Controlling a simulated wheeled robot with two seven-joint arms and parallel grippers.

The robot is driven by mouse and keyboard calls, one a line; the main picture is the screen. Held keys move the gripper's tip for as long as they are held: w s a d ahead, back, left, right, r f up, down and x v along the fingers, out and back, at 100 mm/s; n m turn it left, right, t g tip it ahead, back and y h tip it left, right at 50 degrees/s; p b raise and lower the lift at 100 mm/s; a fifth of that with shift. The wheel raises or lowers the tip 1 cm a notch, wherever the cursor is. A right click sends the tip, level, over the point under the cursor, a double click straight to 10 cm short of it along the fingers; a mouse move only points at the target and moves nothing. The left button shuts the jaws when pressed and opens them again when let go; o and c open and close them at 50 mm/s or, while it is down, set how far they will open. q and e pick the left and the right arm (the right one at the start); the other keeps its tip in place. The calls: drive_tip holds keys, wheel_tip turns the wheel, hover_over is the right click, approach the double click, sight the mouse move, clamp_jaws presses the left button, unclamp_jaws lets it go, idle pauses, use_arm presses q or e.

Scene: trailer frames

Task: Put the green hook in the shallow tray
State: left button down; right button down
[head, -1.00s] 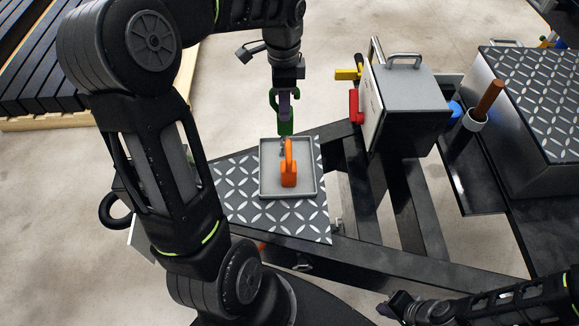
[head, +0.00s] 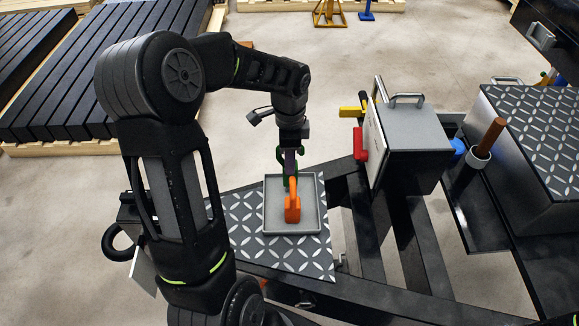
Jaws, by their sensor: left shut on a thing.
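My left gripper (head: 290,165) points down over the far part of the shallow tray (head: 318,215) and is shut on the green hook (head: 280,154). The hook shows green on both sides of the fingers, and its lower part is partly hidden behind an orange object (head: 292,205). I cannot tell whether the hook touches the tray floor. The tray is grey, square and low-rimmed, and lies on a diamond-plate surface (head: 246,222). My right gripper is not in view.
The orange object stands in the middle of the tray, close to the hook. A grey box (head: 415,135) with a handle and red and yellow parts stands to the right. A brown-handled item (head: 490,138) sits in a holder further right.

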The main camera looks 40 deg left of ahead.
use_arm(q)
drive_tip(key=shift+f, duration=1.8)
drive_tip(key=shift+f, duration=0.15)
drive_tip(key=c, duration=0.9)
unclamp_jaws()
wheel_tip(320, 180, up, 12)
drive_tip(key=shift+r, duration=0.15)
